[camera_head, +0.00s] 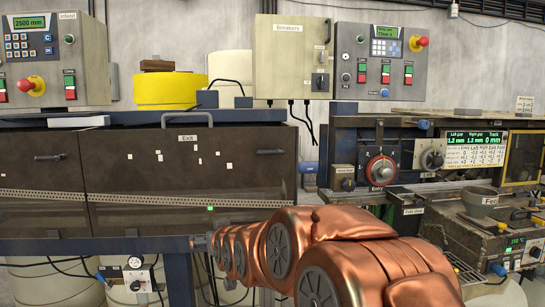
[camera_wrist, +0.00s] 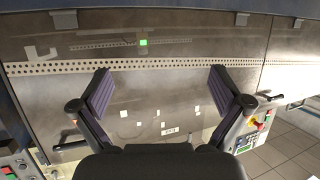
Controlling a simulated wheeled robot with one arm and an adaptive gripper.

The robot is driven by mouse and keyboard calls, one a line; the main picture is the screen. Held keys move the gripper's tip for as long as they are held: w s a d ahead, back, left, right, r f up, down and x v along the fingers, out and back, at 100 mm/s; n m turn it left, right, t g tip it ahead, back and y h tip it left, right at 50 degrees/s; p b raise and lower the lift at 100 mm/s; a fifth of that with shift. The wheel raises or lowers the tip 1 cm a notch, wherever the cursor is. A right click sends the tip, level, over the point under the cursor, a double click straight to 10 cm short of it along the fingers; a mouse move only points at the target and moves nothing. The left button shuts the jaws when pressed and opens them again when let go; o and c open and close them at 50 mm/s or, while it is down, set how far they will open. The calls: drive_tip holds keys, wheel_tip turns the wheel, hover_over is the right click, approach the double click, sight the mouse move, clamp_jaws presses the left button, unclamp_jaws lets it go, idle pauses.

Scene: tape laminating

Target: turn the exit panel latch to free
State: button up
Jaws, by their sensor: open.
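The exit panel (camera_head: 188,172) is a dark brown sheet with an Exit label at its top and a grey handle (camera_head: 188,117) above. A dark latch lever (camera_head: 270,152) lies about level near its upper right corner. The wrist view sees the panel (camera_wrist: 158,95) upside down, its label low. A dark lever, apparently that latch (camera_wrist: 68,144), shows at lower left there. My gripper (camera_wrist: 160,72) is open and empty, fingers wide apart, facing the panel's lower part and perforated strip. The latch lies outside the fingers. In the head view my copper arm mostly hides the gripper.
A similar panel (camera_head: 42,170) with its own dark lever (camera_head: 50,157) adjoins on the left. A control box (camera_head: 135,277) hangs below. Machine units (camera_head: 383,165) with knobs stand to the right. Open space lies in front of the panel.

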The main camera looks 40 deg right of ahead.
drive_tip(key=d+r+m+t+h, duration=0.25)
drive_tip(key=d+r+h, duration=0.25)
drive_tip(key=d+r, duration=0.55)
drive_tip(key=m+t+h+b, duration=0.1)
drive_tip(key=t+h, duration=0.1)
drive_tip(key=h, duration=0.2)
approach(273, 153)
drive_tip(key=w+d, duration=0.2)
drive_tip(key=shift+a+r+p+x, duration=0.15)
drive_tip(key=shift+p+x, duration=0.2)
drive_tip(key=shift+x, duration=1)
drive_tip(key=shift+a+r+p+x, duration=0.1)
drive_tip(key=shift+r+p+x, duration=0.15)
drive_tip(key=shift+x, duration=1.1)
drive_tip(key=shift+a+r+p+x, duration=0.1)
drive_tip(key=shift+p+x, duration=0.3)
drive_tip(key=shift+x, duration=0.95)
drive_tip(key=shift+m, duration=0.25)
drive_tip(key=c, duration=0.8)
